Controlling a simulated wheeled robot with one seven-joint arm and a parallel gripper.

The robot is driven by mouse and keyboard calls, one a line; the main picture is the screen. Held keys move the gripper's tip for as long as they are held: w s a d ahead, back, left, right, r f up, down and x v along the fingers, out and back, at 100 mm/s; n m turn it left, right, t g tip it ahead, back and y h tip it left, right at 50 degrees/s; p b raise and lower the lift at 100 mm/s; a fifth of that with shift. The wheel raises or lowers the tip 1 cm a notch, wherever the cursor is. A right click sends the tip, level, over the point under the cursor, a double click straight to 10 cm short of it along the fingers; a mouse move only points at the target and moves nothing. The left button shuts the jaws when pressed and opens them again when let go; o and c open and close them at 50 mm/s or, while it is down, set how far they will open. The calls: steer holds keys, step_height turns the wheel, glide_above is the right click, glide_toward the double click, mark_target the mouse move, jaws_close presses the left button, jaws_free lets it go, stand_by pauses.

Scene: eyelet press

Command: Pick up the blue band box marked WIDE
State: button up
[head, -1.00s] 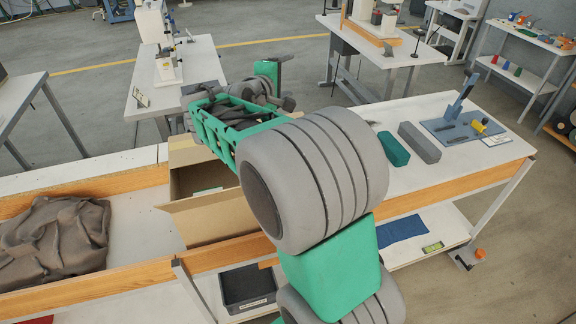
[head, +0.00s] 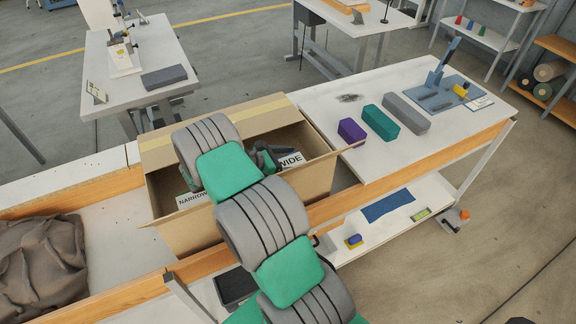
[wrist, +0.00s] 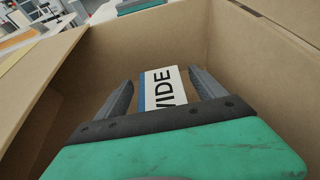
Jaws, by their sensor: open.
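The WIDE band box (wrist: 163,90) lies inside an open cardboard carton (head: 190,236). In the wrist view it shows a white face with black letters and a blue strip along its left edge. Its WIDE label (head: 291,161) also shows in the head view, at the right side of the carton. My gripper (wrist: 160,78) is open inside the carton, with one dark finger on each side of the WIDE box. I cannot tell whether either finger touches it. In the head view my arm hides much of the carton's inside and most of the gripper.
A NARROW label (head: 193,200) shows inside the carton at left. The carton walls and flaps stand close around my gripper. Purple (head: 351,131), teal (head: 381,122) and grey (head: 407,113) blocks lie on the white table to the right. A brown cloth (head: 42,262) lies at the left.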

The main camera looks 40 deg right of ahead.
steer(key=shift+s+d+f, duration=0.2)
steer(key=shift+d+f, duration=0.05)
steer(key=shift+d, duration=0.4)
steer(key=c, duration=1.6)
